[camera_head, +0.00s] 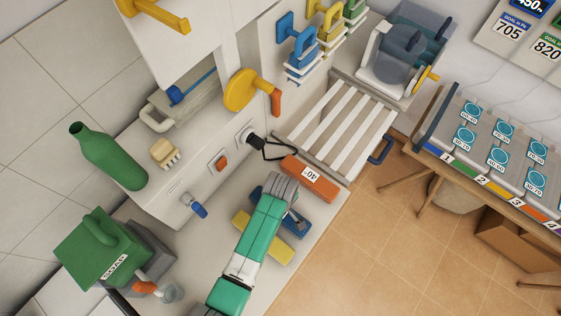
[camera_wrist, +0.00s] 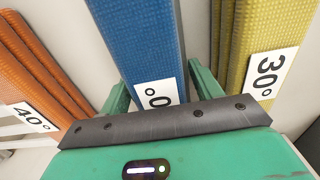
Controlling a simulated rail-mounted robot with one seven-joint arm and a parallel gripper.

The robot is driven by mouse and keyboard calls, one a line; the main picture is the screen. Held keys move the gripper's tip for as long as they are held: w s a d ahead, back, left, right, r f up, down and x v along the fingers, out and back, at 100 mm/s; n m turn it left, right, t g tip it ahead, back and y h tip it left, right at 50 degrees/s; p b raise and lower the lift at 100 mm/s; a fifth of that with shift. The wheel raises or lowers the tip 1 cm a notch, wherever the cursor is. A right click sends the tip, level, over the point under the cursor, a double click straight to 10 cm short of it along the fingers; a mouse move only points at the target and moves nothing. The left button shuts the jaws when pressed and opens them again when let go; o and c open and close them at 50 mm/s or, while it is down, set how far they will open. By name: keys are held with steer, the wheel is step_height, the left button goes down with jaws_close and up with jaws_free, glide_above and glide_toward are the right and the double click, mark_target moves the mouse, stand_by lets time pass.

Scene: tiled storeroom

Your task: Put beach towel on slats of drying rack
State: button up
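Three folded towel-like bundles with number labels lie on the pale counter: an orange one marked 40 (camera_head: 305,175), a blue one (camera_head: 292,222) and a yellow one (camera_head: 262,241). None is named, so I cannot tell which is the beach towel. My green gripper (camera_head: 278,190) reaches over the blue one. In the wrist view my gripper (camera_wrist: 158,78) has its fingers spread on both sides of the blue bundle (camera_wrist: 140,40); contact is not clear. The orange bundle (camera_wrist: 40,65) is left, the yellow one (camera_wrist: 262,35) right. The drying rack's white slats (camera_head: 340,125) are bare.
A black-cabled plug (camera_head: 255,140) is near the orange bundle. A grey container (camera_head: 400,60) is beyond the rack. A table with numbered lanes (camera_head: 490,150) is right.

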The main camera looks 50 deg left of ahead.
steer(key=shift+o, duration=0.5)
steer(key=shift+r, duration=0.25)
step_height(320, 180, up, 12)
steer(key=p, duration=0.1)
steer(key=shift+p, duration=0.4)
